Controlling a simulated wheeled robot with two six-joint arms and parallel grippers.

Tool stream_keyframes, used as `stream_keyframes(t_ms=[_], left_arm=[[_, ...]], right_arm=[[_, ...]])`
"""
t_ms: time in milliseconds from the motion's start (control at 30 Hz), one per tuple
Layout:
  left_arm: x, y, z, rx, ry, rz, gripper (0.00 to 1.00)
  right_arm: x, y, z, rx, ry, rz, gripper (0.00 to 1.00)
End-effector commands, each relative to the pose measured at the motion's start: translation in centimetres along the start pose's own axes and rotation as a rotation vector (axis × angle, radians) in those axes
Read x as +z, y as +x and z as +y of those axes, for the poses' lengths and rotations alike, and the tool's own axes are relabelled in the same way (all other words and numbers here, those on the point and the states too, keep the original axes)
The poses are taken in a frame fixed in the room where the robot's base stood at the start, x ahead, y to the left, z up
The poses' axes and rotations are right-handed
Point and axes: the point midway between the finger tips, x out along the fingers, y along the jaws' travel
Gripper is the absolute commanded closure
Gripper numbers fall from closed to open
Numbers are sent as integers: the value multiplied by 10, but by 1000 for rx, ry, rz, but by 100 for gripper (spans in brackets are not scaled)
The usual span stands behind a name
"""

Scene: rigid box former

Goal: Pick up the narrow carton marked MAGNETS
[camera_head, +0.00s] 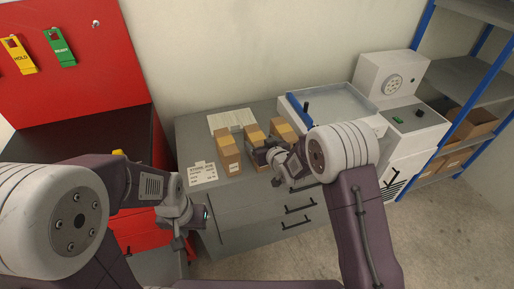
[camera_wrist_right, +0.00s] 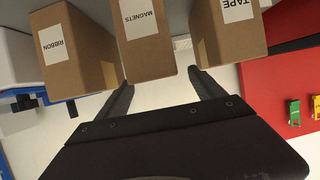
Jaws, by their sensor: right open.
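The brown carton marked MAGNETS (camera_wrist_right: 143,38) stands in the middle of a row of three in the right wrist view. In the head view it is the middle carton (camera_head: 255,134), partly hidden by my right gripper (camera_head: 261,156). In the wrist view my right gripper (camera_wrist_right: 162,80) is open and empty. Its two fingers point at the MAGNETS carton, one toward each side of it; whether they touch it I cannot tell. My left gripper (camera_head: 184,236) hangs in front of the grey cabinet, away from the cartons; its jaws are too small to read.
The TAPE carton (camera_wrist_right: 228,32) and the RIBBON carton (camera_wrist_right: 75,50) flank the MAGNETS carton with narrow gaps. A white perforated sheet (camera_head: 201,174) lies on the grey cabinet top (camera_head: 190,133). A white machine with a tray (camera_head: 340,103) stands to the right, a red workstation (camera_head: 75,80) to the left.

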Motion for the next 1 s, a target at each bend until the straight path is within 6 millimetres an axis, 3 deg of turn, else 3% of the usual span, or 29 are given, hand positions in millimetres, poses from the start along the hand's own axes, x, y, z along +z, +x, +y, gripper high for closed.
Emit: stream_keyframes(t_ms=[300, 567, 833, 1000], left_arm=[[0, -6, 0, 0, 0, 0, 64], [0, -6, 0, 0, 0, 0, 64], [0, -6, 0, 0, 0, 0, 64], [0, -6, 0, 0, 0, 0, 64]], right_arm=[[-1, 47, 4, 0, -1, 0, 22], [-1, 51, 4, 0, -1, 0, 22], [-1, 50, 4, 0, -1, 0, 97], [-2, 50, 4, 0, -1, 3, 100]])
